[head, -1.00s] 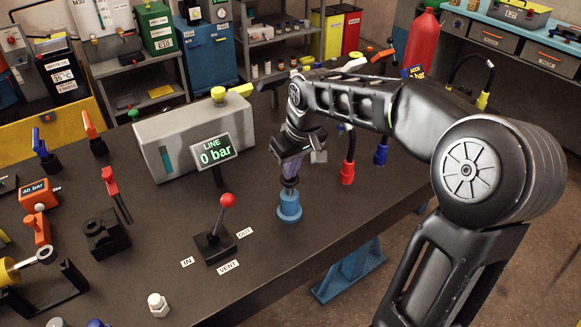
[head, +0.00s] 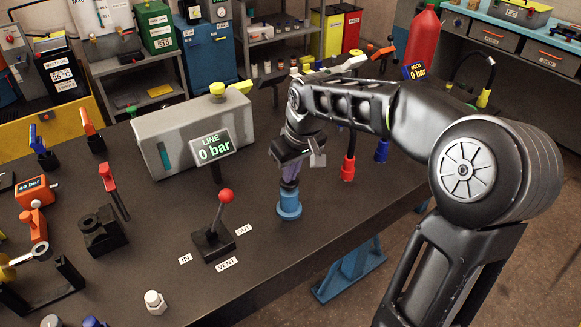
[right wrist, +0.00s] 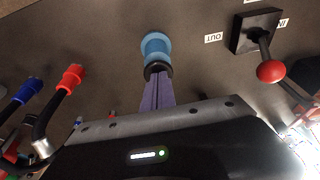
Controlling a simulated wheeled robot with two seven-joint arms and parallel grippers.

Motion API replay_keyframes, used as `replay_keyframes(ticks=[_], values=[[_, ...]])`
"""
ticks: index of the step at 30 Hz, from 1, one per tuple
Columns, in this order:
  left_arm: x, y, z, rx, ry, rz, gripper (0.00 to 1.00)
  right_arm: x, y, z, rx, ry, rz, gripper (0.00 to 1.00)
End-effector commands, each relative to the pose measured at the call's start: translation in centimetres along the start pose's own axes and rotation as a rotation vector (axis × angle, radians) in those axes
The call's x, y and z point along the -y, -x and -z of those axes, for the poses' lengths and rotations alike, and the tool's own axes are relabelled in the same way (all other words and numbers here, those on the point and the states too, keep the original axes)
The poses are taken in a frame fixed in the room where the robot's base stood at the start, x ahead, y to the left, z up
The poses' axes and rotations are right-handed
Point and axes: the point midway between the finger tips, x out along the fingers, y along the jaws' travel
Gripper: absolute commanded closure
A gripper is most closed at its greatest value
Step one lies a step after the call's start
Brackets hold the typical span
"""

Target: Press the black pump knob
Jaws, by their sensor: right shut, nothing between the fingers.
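The pump has a light blue cylinder body (head: 289,207) standing on the dark table; it also shows in the right wrist view (right wrist: 155,46). Its black knob (right wrist: 157,69) is on the near end of the blue body in the right wrist view. My right gripper (head: 290,180) points down over the pump, its purple fingers shut with nothing between them. In the right wrist view the fingertips (right wrist: 156,80) meet the knob or are very close to it; contact is not certain. My left gripper is not in view.
A red-knobbed lever (head: 226,197) stands left of the pump among IN, OUT and VENT labels. A grey tank (head: 180,135) and a LINE display reading 0 bar (head: 214,147) stand behind it. Red (head: 348,168) and blue (head: 382,150) hose ends are to the right.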

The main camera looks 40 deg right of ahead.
Motion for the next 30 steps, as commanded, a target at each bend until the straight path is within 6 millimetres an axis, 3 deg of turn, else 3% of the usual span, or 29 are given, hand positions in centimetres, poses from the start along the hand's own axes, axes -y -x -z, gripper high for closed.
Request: replay_keyframes(ticks=[6,9,18,24,30], values=[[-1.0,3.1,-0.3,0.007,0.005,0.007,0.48,0.1,4.1,1.9,-0.008,0.002,-0.001,1.00],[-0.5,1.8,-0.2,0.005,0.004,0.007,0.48,0.0,5.5,1.7,-0.015,0.001,-0.003,1.00],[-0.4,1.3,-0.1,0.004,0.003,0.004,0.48,0.0,11.5,1.7,-0.014,0.001,-0.003,1.00],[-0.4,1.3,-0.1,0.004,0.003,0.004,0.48,0.1,13.2,1.6,-0.012,0.001,-0.002,1.00],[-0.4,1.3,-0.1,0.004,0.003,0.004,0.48,0.1,13.3,1.7,-0.012,0.001,-0.002,1.00]])
